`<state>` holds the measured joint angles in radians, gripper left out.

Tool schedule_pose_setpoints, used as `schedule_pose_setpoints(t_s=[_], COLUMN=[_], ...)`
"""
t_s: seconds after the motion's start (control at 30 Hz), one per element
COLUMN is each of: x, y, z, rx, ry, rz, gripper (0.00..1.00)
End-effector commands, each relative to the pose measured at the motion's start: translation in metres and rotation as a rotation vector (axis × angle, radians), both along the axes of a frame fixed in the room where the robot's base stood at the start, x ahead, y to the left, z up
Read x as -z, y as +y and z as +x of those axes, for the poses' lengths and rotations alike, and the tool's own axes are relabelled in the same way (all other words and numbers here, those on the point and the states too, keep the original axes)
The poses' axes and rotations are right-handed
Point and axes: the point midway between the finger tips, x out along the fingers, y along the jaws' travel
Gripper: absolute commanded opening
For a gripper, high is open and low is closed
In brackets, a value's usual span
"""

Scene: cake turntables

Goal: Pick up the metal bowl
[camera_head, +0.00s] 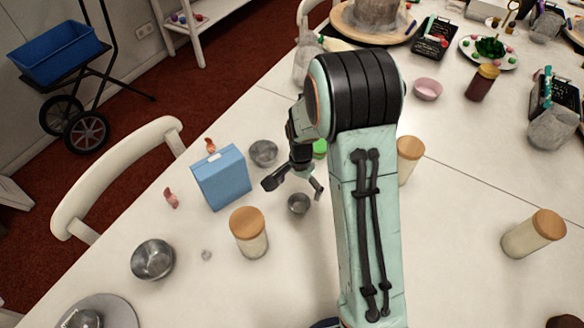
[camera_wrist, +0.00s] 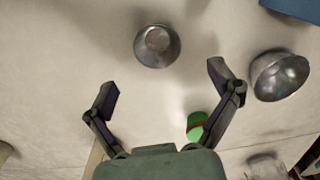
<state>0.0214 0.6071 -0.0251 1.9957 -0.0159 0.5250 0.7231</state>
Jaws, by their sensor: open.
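Three metal bowls stand on the white table. A small one (camera_head: 298,204) sits just below my gripper (camera_head: 295,187) in the head view. In the wrist view this small bowl (camera_wrist: 157,47) lies ahead of and between the fingertips of my gripper (camera_wrist: 164,84), apart from both. A second metal bowl (camera_head: 263,153) is behind it, by the blue box, and shows right of the right finger in the wrist view (camera_wrist: 280,76). A larger metal bowl (camera_head: 153,259) stands at the front left. My gripper is open and empty.
A blue box (camera_head: 221,178) and a wooden-lidded jar (camera_head: 248,232) stand left of my gripper. A green item (camera_wrist: 197,124) lies near the right finger in the wrist view. Another lidded jar (camera_head: 409,158) is right of my arm. A white chair (camera_head: 120,175) stands at the table's left edge.

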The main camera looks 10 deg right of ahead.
Motion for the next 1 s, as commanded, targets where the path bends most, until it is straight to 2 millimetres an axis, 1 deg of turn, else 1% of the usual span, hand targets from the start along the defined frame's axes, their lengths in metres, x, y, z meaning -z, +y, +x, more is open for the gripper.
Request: schedule_pose_setpoints(t_s=[0.07,0.4,0.57,0.77,0.8,0.87,0.9,0.97,1.0], x=[0.01,0.061,0.071,0.071,0.071,0.071,0.071,0.071,0.071], y=[0.0,0.0,0.0,0.0,0.0,0.0,0.0,0.0,0.0], z=[-0.003,-0.004,-0.003,-0.003,-0.003,-0.003,-0.003,-0.003,-0.003], rx=[0.0,-0.001,-0.001,-0.001,-0.001,-0.001,-0.001,-0.001,-0.001], ry=[0.017,0.017,0.015,0.013,0.013,0.014,0.014,0.014,0.014], rz=[0.001,0.001,0.002,0.002,0.002,0.001,0.001,0.001,0.001], gripper=[0.89,0.89,0.89,0.89,0.86,0.68,0.55,0.36,0.24])
